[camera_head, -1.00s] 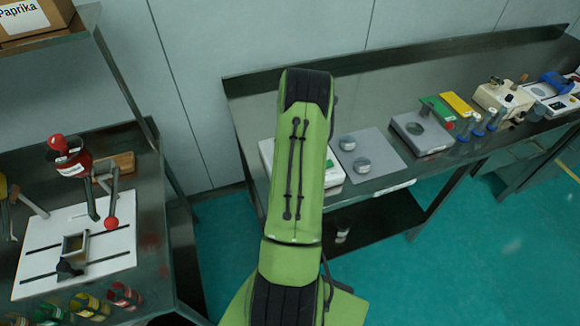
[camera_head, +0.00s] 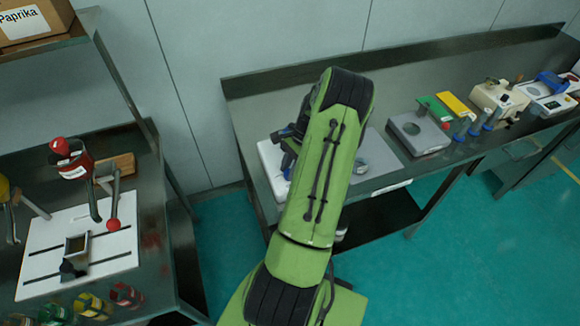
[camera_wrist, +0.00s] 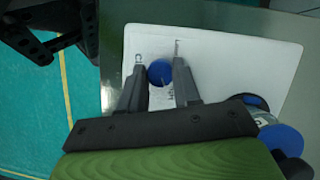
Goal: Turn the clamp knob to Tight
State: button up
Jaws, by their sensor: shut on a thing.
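The clamp knob, a round blue knob (camera_wrist: 159,73), sits on the white base plate (camera_wrist: 235,70) in the wrist view. My gripper (camera_wrist: 158,72) has one finger on each side of the knob and is shut on it. Dark markings show on the plate near the fingertips, but I cannot read them or tell the knob's setting. In the head view my arm hides most of the white base (camera_head: 268,153) and the knob.
A larger blue round part (camera_wrist: 281,139) stands at the lower right in the wrist view, close to my gripper. In the head view a grey device (camera_head: 419,132) and a cream machine (camera_head: 499,98) stand farther right on the bench. A white board (camera_head: 105,262) lies on the left table.

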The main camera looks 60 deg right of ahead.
dwell(0.5)
jog(key=o, duration=1)
jog(key=p+v, duration=0.1)
jog(key=v, duration=1.4)
jog(key=shift+r, duration=0.35)
